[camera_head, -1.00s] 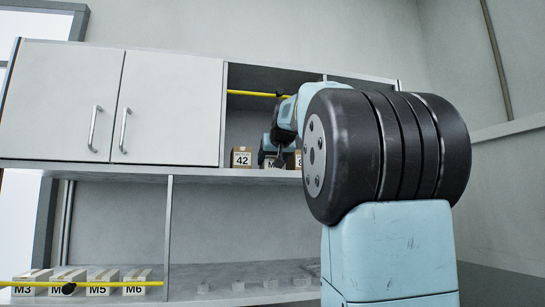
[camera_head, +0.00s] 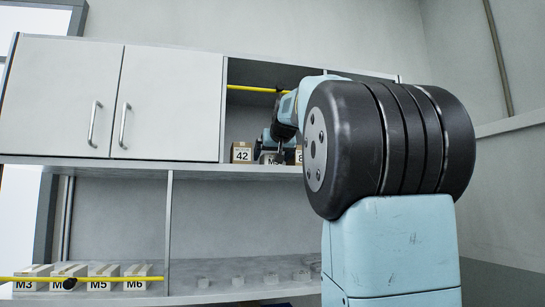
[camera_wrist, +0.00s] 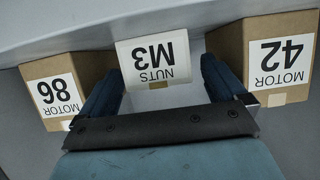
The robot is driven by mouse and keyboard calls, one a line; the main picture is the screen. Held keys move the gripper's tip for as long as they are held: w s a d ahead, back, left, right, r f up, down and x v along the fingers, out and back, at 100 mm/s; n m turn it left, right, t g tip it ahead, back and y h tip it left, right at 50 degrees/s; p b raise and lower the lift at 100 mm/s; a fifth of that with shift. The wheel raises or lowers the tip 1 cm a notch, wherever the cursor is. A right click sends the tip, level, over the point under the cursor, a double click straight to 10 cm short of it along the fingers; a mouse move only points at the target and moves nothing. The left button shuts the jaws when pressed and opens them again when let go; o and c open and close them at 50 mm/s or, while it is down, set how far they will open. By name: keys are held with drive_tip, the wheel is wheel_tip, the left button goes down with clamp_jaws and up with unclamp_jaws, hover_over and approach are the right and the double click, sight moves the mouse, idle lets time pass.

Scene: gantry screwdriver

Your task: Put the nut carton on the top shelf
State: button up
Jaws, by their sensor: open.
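The nut carton (camera_wrist: 153,58) is a pale box labelled "NUTS M3". It stands on the upper shelf (camera_head: 215,170) in the open bay between two brown motor boxes, and its label shows partly in the head view (camera_head: 273,161). My gripper (camera_wrist: 158,72) is open, with one dark finger at each side of the carton's front. I cannot tell whether either finger touches it. In the head view my gripper (camera_head: 269,145) is at the carton, partly hidden by my arm.
A box labelled "MOTOR 42" (camera_head: 241,153) and one labelled "MOTOR 86" (camera_wrist: 55,90) flank the carton closely. Two cabinet doors (camera_head: 165,105) are shut at left.

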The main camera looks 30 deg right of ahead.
drive_tip(key=v, duration=1.3)
drive_tip(key=s+a+f+n+g+y, duration=0.1)
drive_tip(key=s+a+f, duration=0.4)
drive_tip(key=f, duration=1)
drive_tip(key=s+a+f+n+g+y, duration=0.1)
drive_tip(key=s+a+f+g, duration=0.2)
drive_tip(key=f, duration=1.3)
drive_tip(key=s+a+f+n+g+y, duration=0.1)
drive_tip(key=s+a+f+g, duration=0.2)
drive_tip(key=s+a+f, duration=0.6)
drive_tip(key=s+f, duration=0.3)
drive_tip(key=f, duration=0.4)
drive_tip(key=shift+s+y, duration=0.15)
drive_tip(key=shift+y, duration=0.15)
drive_tip(key=shift+f, duration=0.1)
drive_tip(key=shift+c, duration=0.5)
